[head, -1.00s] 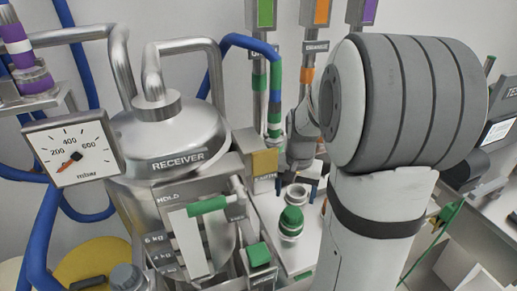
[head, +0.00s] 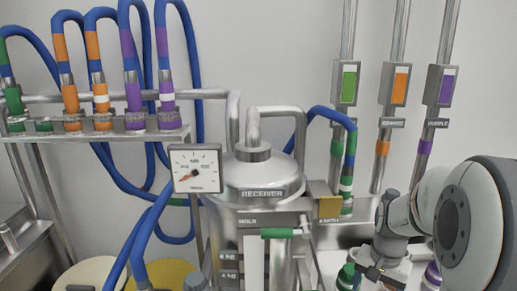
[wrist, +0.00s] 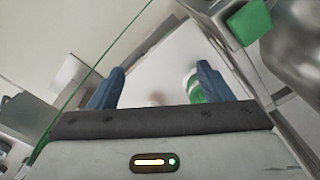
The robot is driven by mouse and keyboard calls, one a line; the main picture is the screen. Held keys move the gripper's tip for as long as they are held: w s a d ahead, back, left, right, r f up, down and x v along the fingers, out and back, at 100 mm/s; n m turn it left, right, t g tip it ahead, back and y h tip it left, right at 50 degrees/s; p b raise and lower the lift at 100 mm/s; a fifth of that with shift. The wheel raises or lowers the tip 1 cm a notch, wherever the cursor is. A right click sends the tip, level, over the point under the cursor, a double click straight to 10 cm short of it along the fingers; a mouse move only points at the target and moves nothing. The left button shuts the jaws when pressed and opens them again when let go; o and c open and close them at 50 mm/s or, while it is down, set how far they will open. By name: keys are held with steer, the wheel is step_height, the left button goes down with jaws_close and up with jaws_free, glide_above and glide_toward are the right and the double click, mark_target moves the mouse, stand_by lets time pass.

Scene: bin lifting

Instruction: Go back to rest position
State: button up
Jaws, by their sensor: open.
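My gripper (wrist: 160,88) is open and empty in the wrist view, its two blue fingers spread apart over a pale surface. A green and white fitting (wrist: 192,86) shows just beside the right finger; I cannot tell whether they touch. In the head view my gripper (head: 383,272) is at the lower right, small and partly cut by the dark parts of my wrist. A green-banded fitting (head: 347,277) stands just left of it.
The steel receiver tank (head: 262,172) with a pressure gauge (head: 196,168) stands mid-view. A rack (head: 95,140) holds hoses with orange and purple bands at left. Pipes with green, orange and purple labels rise at right. A green-handled valve (head: 280,232) sits before the tank.

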steer(key=s+a+r+n+t, duration=0.3)
steer(key=s+a+r+n, duration=0.4)
steer(key=s+a, duration=0.5)
steer(key=shift+s+r, duration=0.15)
steer(key=shift+s, duration=0.3)
steer(key=shift+c, duration=0.5)
